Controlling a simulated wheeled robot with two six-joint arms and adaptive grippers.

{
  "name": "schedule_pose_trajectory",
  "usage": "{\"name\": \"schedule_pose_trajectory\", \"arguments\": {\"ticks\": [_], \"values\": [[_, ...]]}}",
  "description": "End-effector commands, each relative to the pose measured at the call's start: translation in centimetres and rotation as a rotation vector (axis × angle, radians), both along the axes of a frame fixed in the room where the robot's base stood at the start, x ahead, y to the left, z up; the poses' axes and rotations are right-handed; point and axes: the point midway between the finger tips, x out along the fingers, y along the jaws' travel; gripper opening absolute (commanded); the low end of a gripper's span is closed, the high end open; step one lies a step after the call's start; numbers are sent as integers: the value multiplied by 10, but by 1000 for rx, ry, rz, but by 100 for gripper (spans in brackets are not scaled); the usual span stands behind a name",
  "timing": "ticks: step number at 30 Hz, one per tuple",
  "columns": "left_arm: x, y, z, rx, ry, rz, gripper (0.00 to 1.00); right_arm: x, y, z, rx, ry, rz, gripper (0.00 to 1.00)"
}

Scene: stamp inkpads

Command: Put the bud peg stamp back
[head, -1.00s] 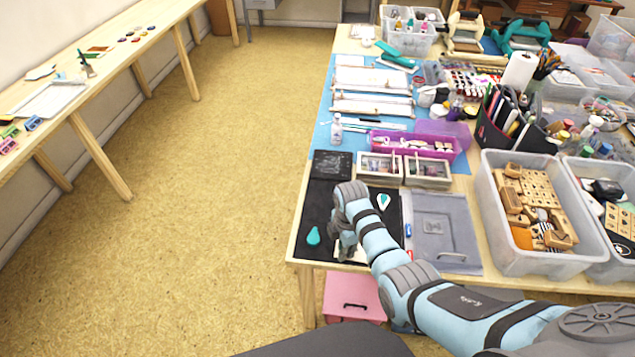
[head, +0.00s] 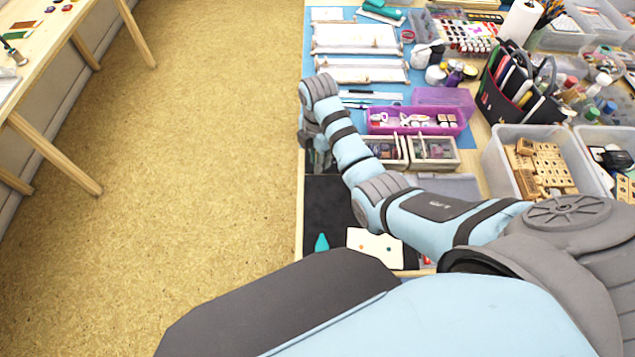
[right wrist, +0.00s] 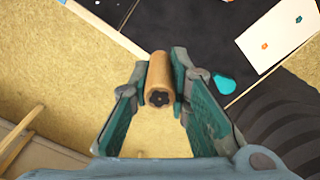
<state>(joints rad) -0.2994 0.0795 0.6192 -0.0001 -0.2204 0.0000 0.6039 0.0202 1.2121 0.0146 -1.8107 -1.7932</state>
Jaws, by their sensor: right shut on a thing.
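The bud peg stamp (right wrist: 159,80) is a short wooden cylinder in the right wrist view, its dark flower-like end facing the camera. My right gripper (right wrist: 160,72) is shut on it, one teal-padded finger on each side. In the head view my right gripper (head: 318,158) hangs at the table's left edge, left of the wooden compartment boxes (head: 433,153), and the stamp cannot be made out there. A white card with small coloured prints (head: 375,247) lies on the black mat (head: 326,205); it also shows in the right wrist view (right wrist: 280,35). My left gripper is not in view.
A teal piece (head: 321,243) lies on the mat beside the card. A purple tray (head: 416,122) stands behind the boxes. A clear bin with wooden stamps (head: 505,180) stands at the right. Open floor (head: 200,170) lies left of the table.

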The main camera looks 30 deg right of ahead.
Motion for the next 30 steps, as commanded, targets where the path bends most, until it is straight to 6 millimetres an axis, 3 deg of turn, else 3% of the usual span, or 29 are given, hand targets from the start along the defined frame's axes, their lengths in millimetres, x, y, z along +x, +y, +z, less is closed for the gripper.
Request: {"name": "schedule_pose_trajectory", "arguments": {"ticks": [1,3,5,8,11,18,27,30], "values": [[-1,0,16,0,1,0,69,2,-1,35,0,-7,30,0],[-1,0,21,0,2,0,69,2,-2,62,-1,-5,72,0],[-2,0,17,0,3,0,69,0,-3,68,-1,-1,94,0],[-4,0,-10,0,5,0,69,-2,-3,46,-1,3,105,0],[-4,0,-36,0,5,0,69,-3,-3,6,-1,7,105,0],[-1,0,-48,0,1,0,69,-3,-3,-73,0,6,103,0],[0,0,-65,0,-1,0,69,-3,-2,-123,-1,3,103,0],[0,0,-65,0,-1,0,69,-2,-2,-127,-1,1,103,0]]}}
